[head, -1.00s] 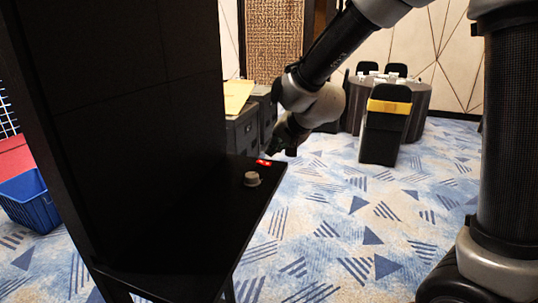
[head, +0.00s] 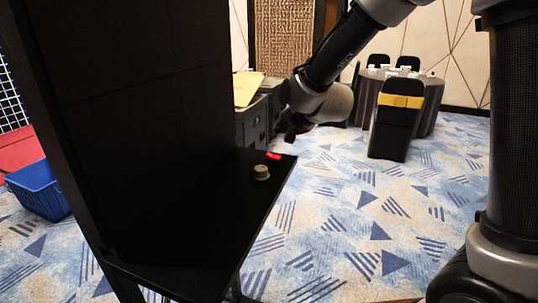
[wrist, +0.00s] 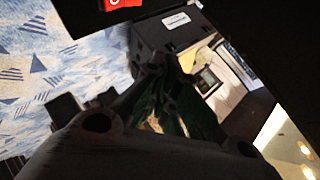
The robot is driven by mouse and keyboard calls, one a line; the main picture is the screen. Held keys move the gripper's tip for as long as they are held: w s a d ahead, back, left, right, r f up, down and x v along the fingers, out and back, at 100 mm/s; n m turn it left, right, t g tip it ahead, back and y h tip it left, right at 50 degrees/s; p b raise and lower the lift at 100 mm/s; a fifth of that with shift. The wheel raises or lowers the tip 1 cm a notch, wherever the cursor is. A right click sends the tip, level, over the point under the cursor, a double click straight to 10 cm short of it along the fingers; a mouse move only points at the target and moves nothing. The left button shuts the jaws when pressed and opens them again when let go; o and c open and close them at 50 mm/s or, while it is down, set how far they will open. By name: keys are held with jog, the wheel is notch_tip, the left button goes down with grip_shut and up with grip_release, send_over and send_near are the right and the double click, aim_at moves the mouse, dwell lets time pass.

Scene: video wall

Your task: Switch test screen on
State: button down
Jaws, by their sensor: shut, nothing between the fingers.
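A red switch (head: 273,155) sits at the far corner of a black shelf (head: 215,240) in the head view. In the wrist view the red switch (wrist: 118,4) is cut off by the top edge, and a white mark shows on it. A black panel (head: 150,90) stands upright behind the shelf; its face is dark, and I cannot tell whether it is the test screen. My gripper (wrist: 165,72) is shut and empty. In the head view it is dark and partly hidden, just beyond and above the switch, apparently apart from it.
A grey round knob (head: 261,172) stands on the shelf near the switch. Dark cases (head: 250,125) stand behind the shelf. A blue crate (head: 38,190) is at left. A chair (head: 396,125) and table (head: 432,105) are at the back; the carpet between is clear.

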aim_at(277, 155)
jog(key=shift+w+a+f, duration=0.1)
jog(key=shift+a+f, duration=0.2)
jog(key=shift+f, duration=0.7)
jog(key=shift+w+a+f, duration=0.15)
jog(key=shift+a+f, duration=0.15)
jog(key=shift+f, duration=0.7)
jog(key=shift+w+a+f, duration=0.1)
jog(key=shift+a+f, duration=0.2)
jog(key=shift+f, duration=0.7)
jog(key=shift+f, duration=0.1)
jog(key=shift+a+f, duration=0.1)
jog(key=shift+f, duration=0.2)
jog(key=shift+w+a+f, duration=0.1)
jog(key=shift+a+f, duration=0.05)
jog(key=shift+f, duration=0.2)
jog(key=shift+r, duration=0.1)
jog(key=shift+d+r, duration=0.25)
jog(key=shift+r, duration=0.45)
jog(key=shift+r, duration=0.1)
jog(key=shift+s+d+r, duration=0.15)
jog(key=shift+d+r, duration=0.1)
jog(key=shift+r, duration=0.5)
jog(key=shift+s+d+r, duration=0.1)
jog(key=shift+d+r, duration=0.1)
jog(key=shift+r, duration=0.55)
jog(key=shift+s+d+r, duration=0.15)
jog(key=shift+d+r, duration=0.1)
jog(key=shift+r, duration=0.5)
